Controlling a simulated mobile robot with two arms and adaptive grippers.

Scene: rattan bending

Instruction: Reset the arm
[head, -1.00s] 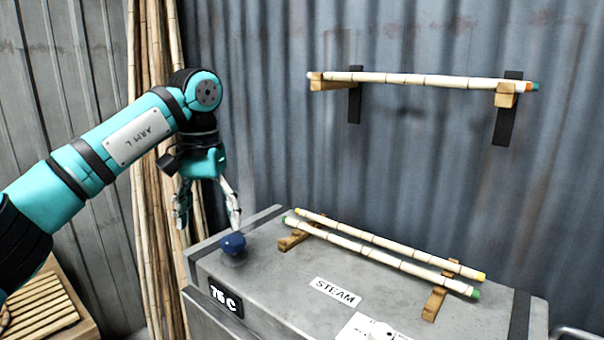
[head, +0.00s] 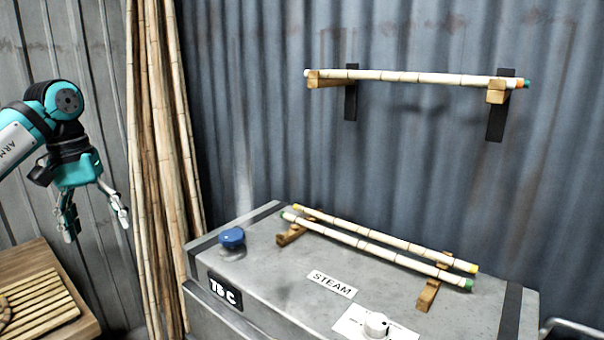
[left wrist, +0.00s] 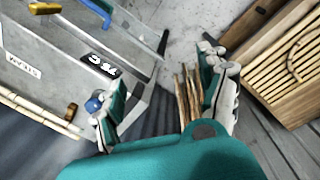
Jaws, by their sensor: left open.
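My left gripper (head: 97,222) is at the left of the head view, open and empty, with its fingers pointing down. It hangs in front of the grey wall, left of the bamboo poles and apart from the steam box. In the left wrist view its two spread fingers (left wrist: 165,105) have nothing between them but distant poles and floor. My right gripper is not in view.
The grey steam box (head: 270,285) has a blue knob (head: 232,238) and two canes (head: 375,250) on wooden rests. More cane lies on the wall rack (head: 410,77). Tall bamboo poles (head: 160,150) lean at the wall. A slatted wooden bench (head: 38,305) stands lower left.

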